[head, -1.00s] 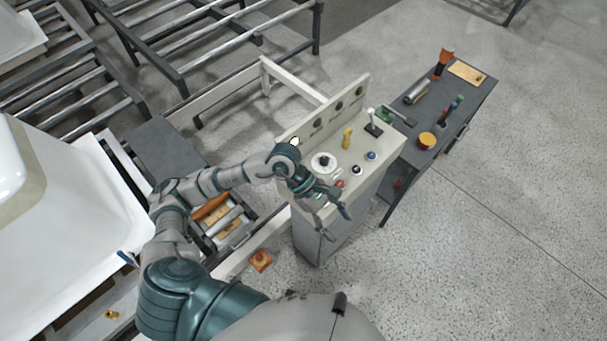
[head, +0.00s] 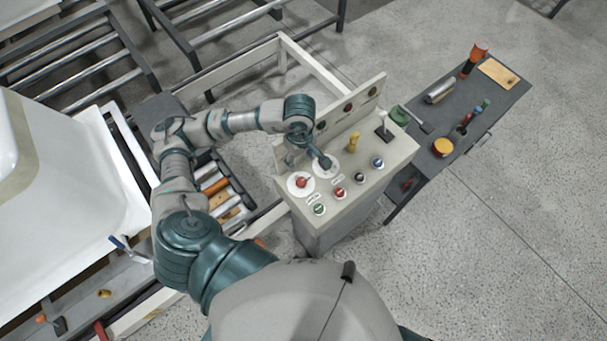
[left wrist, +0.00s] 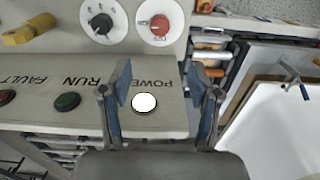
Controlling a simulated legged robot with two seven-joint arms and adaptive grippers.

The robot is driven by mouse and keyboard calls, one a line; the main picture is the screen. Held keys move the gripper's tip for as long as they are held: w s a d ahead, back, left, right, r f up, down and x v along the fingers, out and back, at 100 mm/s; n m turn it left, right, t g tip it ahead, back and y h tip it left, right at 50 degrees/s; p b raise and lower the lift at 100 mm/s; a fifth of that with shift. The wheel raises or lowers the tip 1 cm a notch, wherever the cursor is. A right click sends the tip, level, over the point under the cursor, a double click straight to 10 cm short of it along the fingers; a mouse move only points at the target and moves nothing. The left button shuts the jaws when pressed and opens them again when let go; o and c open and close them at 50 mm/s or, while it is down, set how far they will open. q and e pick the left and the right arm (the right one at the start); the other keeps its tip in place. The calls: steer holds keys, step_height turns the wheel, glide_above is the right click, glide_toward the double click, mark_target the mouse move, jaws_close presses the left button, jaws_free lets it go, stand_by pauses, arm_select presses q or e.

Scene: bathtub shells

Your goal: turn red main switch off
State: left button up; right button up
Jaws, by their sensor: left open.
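The red main switch (head: 301,182) is a red knob on a round white plate at the near left corner of the control panel's sloped top. It also shows in the left wrist view (left wrist: 160,23), at the upper middle, beyond my fingertips. My left gripper (head: 308,159) is above the panel's back edge, close to the red switch and apart from it. In the left wrist view its two blue-padded fingers (left wrist: 162,80) are spread and empty, with the white POWER lamp (left wrist: 144,103) between them. My right gripper is not in view.
A black rotary knob (head: 326,166) on a white plate sits right beside the red switch. Green, red, black and blue buttons line the panel's front, and a yellow handle (head: 353,142) stands farther right. A dark tool table (head: 470,105) adjoins the panel.

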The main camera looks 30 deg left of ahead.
mark_target(301, 181)
arm_select(q)
step_height(301, 181, down, 14)
steer(key=shift+a+p, duration=0.15)
steer(key=shift+p, duration=0.95)
steer(key=shift+w+f, duration=0.1)
steer(key=shift+f, duration=0.35)
steer(key=c, duration=1.2)
